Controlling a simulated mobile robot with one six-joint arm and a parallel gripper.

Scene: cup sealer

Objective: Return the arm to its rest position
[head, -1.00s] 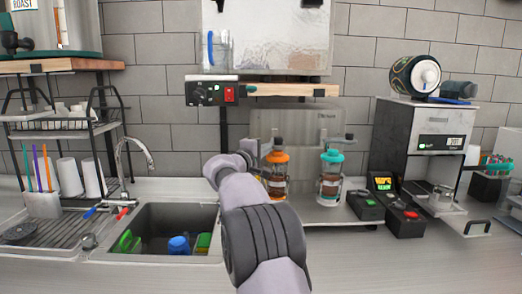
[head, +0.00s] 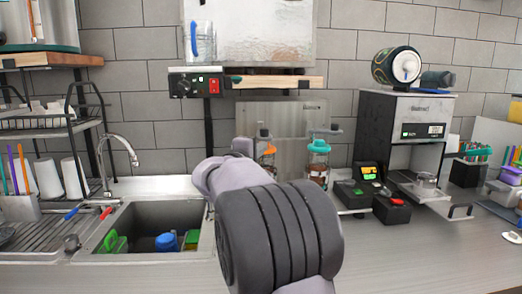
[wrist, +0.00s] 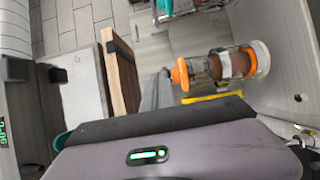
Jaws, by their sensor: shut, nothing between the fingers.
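My arm (head: 280,235) reaches up from the bottom middle of the head view and bends away from the camera over the counter. Its far end and my gripper are hidden there behind the thick grey joint. In the wrist view my gripper's narrow grey fingers (wrist: 156,90) stick out past the dark edge of the wrist body, shut with nothing between them. A bottle with an orange cap (wrist: 222,67) shows to their right, apart from them.
A teal-capped bottle (head: 318,165) stands right of my arm. Control boxes (head: 372,195) and the sealing machine (head: 405,125) with a clear cup (head: 426,184) are farther right. The sink (head: 150,225) lies left. The front counter (head: 430,255) at right is clear.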

